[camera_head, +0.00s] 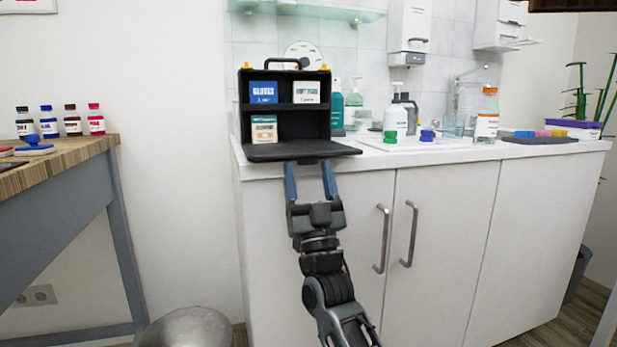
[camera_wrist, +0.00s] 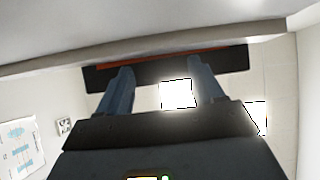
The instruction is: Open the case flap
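The black case (camera_head: 285,80) stands upright on the counter at its left end, with its handle on top and its front open. Its flap (camera_head: 300,152) lies lowered and about level in front of it, reaching to the counter's front edge. My gripper (camera_head: 309,166) is below the flap's front edge, pointing up, with its two blue fingers spread apart and nothing visible between them. In the wrist view the fingers (camera_wrist: 160,70) reach toward a dark slab (camera_wrist: 220,88) with an orange strip, probably the flap seen from below. Whether they touch it is unclear.
The case holds a blue box (camera_head: 263,92), a white box (camera_head: 306,92) and a lower box (camera_head: 264,129). Bottles (camera_head: 394,120) stand right of it on the counter (camera_head: 460,153). Cabinet handles (camera_head: 382,240) stick out right of my arm. A wooden table (camera_head: 60,155) stands at left.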

